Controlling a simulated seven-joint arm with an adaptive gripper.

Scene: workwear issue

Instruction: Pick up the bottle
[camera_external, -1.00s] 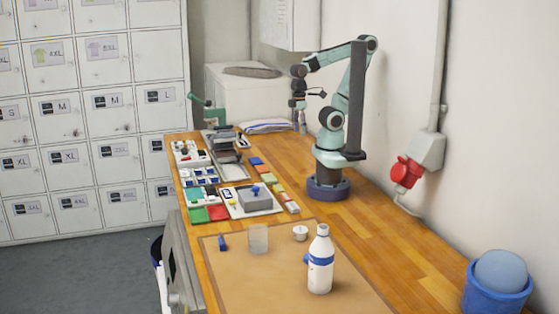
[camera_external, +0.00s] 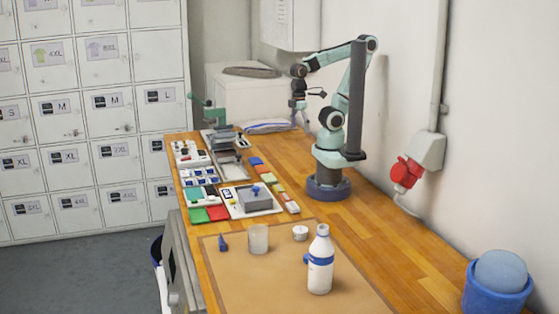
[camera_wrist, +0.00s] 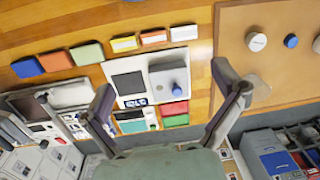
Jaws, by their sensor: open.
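A white bottle (camera_external: 320,262) with a blue band stands upright on the brown mat in the external view, near the front of the bench. A small blue piece (camera_external: 306,259) shows at its left side. My gripper (camera_external: 298,112) hangs empty above the far part of the bench, well away from the bottle. In the wrist view my gripper (camera_wrist: 165,80) has its two fingers wide apart, with nothing between them. A white shape (camera_wrist: 317,45) cut by the right edge there may be the bottle; I cannot tell for sure.
A frosted cup (camera_external: 258,239), a small white jar (camera_external: 300,233) and a blue object (camera_external: 222,244) stand on the brown mat (camera_external: 240,285). A grey block (camera_external: 255,202) and coloured pieces lie behind it. A blue bin (camera_external: 497,290) is at right.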

